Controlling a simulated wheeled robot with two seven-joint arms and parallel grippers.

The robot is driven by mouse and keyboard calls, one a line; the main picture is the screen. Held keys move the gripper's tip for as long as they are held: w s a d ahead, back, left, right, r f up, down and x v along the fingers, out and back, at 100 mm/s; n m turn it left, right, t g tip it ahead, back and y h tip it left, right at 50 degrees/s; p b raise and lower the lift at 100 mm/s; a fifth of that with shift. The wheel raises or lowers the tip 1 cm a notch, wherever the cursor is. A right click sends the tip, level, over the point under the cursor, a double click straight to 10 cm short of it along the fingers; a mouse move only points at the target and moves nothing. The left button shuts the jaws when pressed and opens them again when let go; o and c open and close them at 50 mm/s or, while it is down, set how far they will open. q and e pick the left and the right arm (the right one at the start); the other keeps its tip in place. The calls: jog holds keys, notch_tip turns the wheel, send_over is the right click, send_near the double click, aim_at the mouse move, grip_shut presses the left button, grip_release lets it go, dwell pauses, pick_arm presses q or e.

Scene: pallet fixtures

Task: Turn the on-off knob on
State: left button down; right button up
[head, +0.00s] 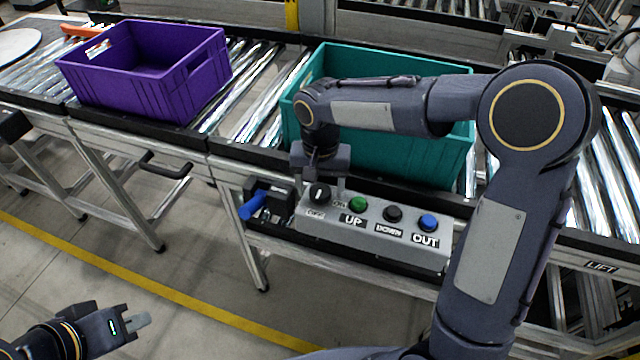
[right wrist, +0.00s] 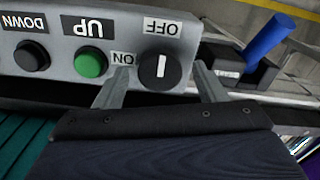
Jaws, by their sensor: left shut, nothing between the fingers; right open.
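The black on-off knob (head: 319,192) sits at the left end of the grey control box (head: 375,245). In the right wrist view the knob (right wrist: 159,69) has a white mark lined up with the OFF label (right wrist: 162,27); the ON label (right wrist: 123,59) is beside it. My right gripper (head: 320,184) is open over the knob. In the right wrist view its fingers (right wrist: 157,85) stand on either side of the knob, with gaps visible; I cannot tell their exact depth. My left gripper (head: 138,320) is shut and empty, low at the left, far from the box.
Green UP (head: 358,203), black DOWN (head: 393,213) and blue OUT (head: 428,222) buttons sit right of the knob. A blue-handled device (head: 254,205) is just left of the box. A purple crate (head: 140,75) and a teal crate (head: 420,155) stand on the roller conveyor behind.

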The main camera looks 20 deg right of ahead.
jog(key=c, duration=1)
jog(key=shift+o, duration=0.2)
jog(key=n+p, duration=0.1)
jog(key=n, duration=0.4)
jog(key=shift+r, duration=0.1)
jog(key=n+p, duration=0.1)
jog(key=n, duration=0.3)
jog(key=n+p, duration=0.1)
jog(key=n, duration=0.3)
jog(key=shift+n, duration=0.4)
jog(key=shift+n+p, duration=0.45)
jog(key=shift+n, duration=1.55)
